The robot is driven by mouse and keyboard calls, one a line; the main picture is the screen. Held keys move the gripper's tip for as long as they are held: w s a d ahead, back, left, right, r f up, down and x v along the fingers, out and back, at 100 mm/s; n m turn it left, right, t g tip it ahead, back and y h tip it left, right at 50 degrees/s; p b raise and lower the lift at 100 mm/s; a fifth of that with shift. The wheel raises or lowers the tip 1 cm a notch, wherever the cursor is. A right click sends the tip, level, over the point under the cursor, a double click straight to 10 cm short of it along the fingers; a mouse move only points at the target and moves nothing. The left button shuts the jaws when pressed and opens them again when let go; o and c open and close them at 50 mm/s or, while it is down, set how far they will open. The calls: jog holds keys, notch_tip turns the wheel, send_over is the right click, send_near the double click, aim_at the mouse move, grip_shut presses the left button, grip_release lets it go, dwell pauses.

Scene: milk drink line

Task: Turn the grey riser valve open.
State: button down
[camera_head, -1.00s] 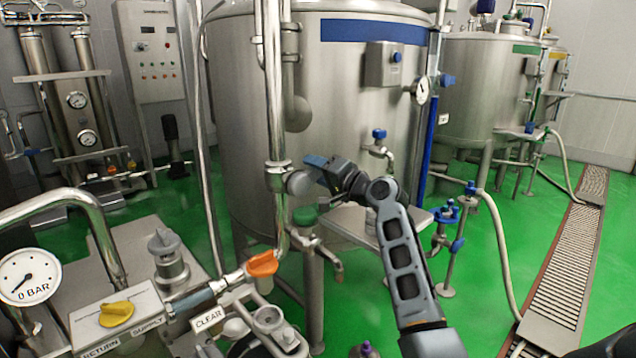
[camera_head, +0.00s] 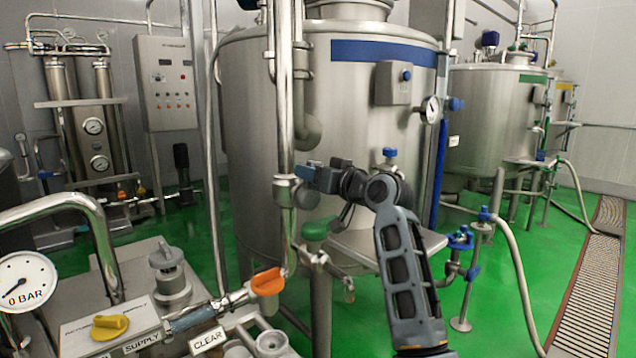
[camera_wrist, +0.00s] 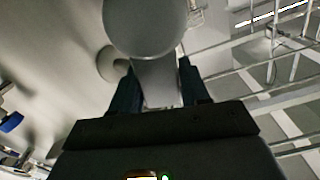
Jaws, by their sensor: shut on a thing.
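The grey riser valve (camera_head: 284,190) sits on the upright steel pipe in front of the big tank. Its rounded grey end (camera_head: 306,197) faces right, just below my fingers. My gripper (camera_head: 320,175) is at the valve, reaching in from the right. In the wrist view, my gripper (camera_wrist: 155,88) is shut on the flat grey handle (camera_wrist: 155,75) of the valve, with a dark finger on each side. The valve's round grey part (camera_wrist: 145,25) shows beyond the handle. In the head view, my fingers hide most of the handle, so its angle is hard to tell.
The large steel tank (camera_head: 345,100) stands close behind. A green-topped fitting (camera_head: 315,230) is just below my gripper. An orange handle (camera_head: 268,282), a yellow knob (camera_head: 110,326) and a 0 BAR gauge (camera_head: 25,281) are at the lower left. A blue-handled tap (camera_head: 390,153) is at right.

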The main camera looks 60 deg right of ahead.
jog(key=shift+w+a+f+n+b, duration=0.15)
jog(key=shift+a+n+b, duration=0.5)
jog(key=shift+n, duration=0.55)
jog(key=c, duration=0.6)
grip_release()
jog(key=shift+c, duration=0.2)
jog(key=v, duration=0.8)
jog(key=shift+w, duration=0.1)
